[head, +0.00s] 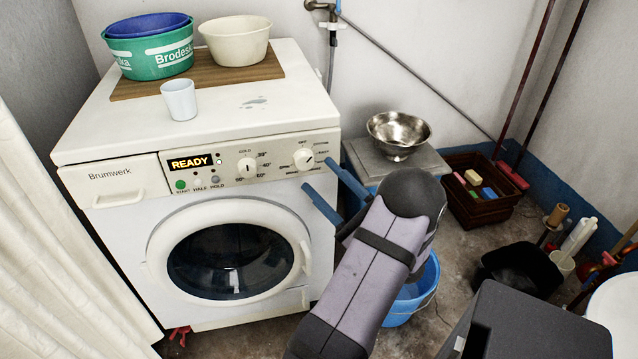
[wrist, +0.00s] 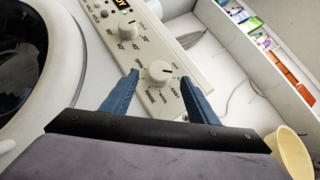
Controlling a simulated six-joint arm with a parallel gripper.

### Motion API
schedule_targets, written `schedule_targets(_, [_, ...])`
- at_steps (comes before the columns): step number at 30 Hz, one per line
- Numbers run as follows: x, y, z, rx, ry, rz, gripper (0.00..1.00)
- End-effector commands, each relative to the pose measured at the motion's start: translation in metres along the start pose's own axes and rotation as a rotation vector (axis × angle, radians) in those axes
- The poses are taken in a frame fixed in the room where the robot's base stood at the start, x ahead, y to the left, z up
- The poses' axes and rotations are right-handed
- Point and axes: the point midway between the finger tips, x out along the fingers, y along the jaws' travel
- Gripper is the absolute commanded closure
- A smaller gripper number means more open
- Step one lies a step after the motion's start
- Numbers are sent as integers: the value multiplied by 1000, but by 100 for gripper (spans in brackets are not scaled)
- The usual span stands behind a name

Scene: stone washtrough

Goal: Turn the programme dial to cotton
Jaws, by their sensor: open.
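The washing machine (head: 190,180) stands at the left in the head view, its display reading READY. The programme dial (head: 304,159) is the round white knob at the right end of its panel, ringed by small labels. A dark mark on the dial (wrist: 160,73) seems to face the OFF label; the cotton label is too small to read surely. My gripper (head: 320,176) is open, its blue fingers pointing at the panel. In the wrist view the fingertips of my gripper (wrist: 158,76) lie left and right of the dial. No contact shows.
The temperature dial (head: 247,167) sits left of the programme dial. A white cup (head: 180,99), a green basin (head: 152,52) and a cream basin (head: 236,41) stand on the machine. A metal bowl (head: 398,134) and a blue bucket (head: 412,292) are to the right.

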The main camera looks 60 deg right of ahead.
Motion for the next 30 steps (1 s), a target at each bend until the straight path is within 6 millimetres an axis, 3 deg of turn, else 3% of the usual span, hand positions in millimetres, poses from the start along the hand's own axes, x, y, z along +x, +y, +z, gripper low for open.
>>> schedule_targets(12, [-27, 5, -3, -2, 1, -1, 46])
schedule_targets(30, [-38, 1, 0, 1, 1, 0, 46])
